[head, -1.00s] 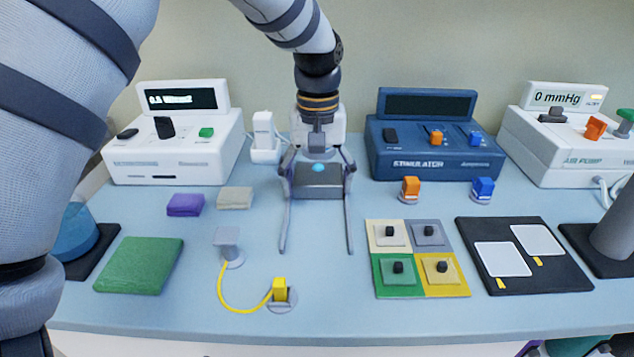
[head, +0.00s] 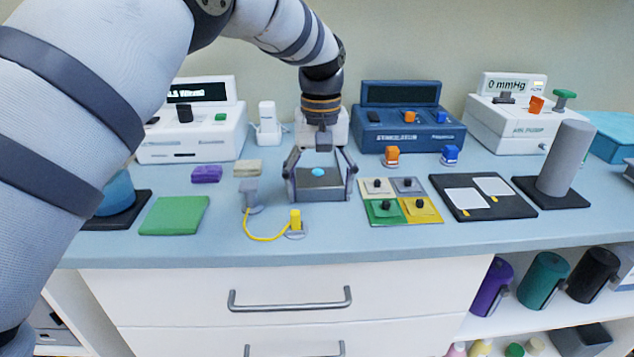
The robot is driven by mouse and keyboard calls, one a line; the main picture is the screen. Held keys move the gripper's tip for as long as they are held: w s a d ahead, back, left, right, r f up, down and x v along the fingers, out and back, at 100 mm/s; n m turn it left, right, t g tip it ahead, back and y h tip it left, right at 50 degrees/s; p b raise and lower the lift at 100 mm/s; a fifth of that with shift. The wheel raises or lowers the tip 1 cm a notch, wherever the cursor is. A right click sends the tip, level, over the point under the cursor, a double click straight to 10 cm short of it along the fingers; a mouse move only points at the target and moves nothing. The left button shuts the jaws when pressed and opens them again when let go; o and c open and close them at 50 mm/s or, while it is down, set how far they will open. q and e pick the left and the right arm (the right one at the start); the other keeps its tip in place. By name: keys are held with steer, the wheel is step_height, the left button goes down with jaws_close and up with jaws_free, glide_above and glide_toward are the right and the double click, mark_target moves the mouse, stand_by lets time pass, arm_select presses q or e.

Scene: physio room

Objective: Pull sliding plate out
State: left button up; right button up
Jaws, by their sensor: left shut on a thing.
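A grey block with a round blue dot, apparently the sliding plate (head: 319,192), lies on the bench in front of a small white unit (head: 341,128). My left gripper (head: 320,185) comes down over it from behind, with one finger along its left side and one along its right. The gripper is shut on this grey block. The finger pads and how the block joins the white unit are partly hidden. My right gripper is out of view.
A blue stimulator (head: 408,130) stands behind to the right and a white device (head: 190,140) to the left. A yellow-corded plug (head: 295,219) sits just in front of the block. Coloured tiles (head: 380,212) lie to its right. White drawers (head: 290,285) are below.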

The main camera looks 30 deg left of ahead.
arm_select(q)
steer(key=o, duration=1.7)
steer(key=shift+w+a, duration=0.1)
step_height(320, 180, up, 12)
